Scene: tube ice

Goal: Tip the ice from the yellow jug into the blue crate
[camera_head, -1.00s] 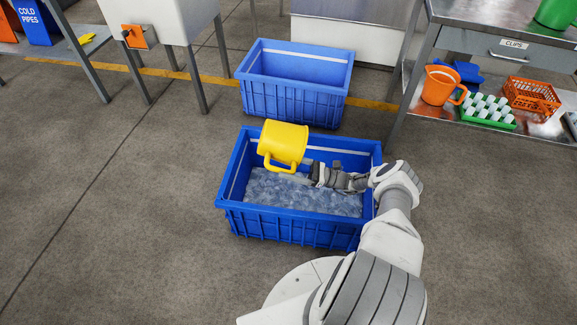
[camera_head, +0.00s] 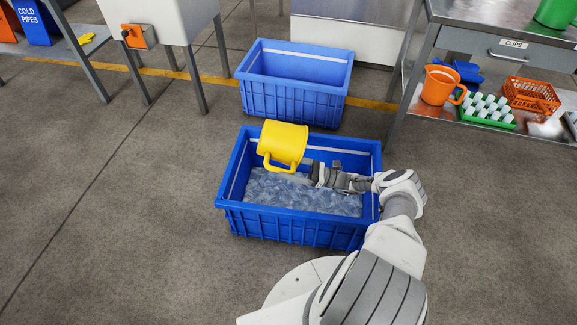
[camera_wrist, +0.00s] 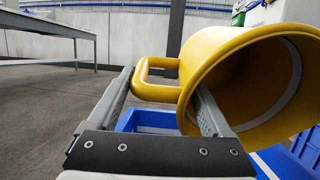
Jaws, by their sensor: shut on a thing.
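The yellow jug (camera_head: 283,143) is tipped on its side above the near blue crate (camera_head: 290,226). Whitish ice (camera_head: 300,194) covers the crate's floor. My gripper (camera_head: 312,172) reaches over the crate from the right. In the wrist view my gripper (camera_wrist: 160,95) is shut on the jug's yellow handle (camera_wrist: 153,92), which lies between the fingers. The jug's open mouth (camera_wrist: 262,90) faces sideways there, and the part of its inside that shows holds no ice. The deepest part of the inside is hard to see.
A second blue crate (camera_head: 297,102) stands just behind, with no ice visible in it. At right a metal bench (camera_head: 480,128) holds an orange jug (camera_head: 438,86), a green tray (camera_head: 486,113) and an orange basket (camera_head: 531,96). Open floor lies to the left.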

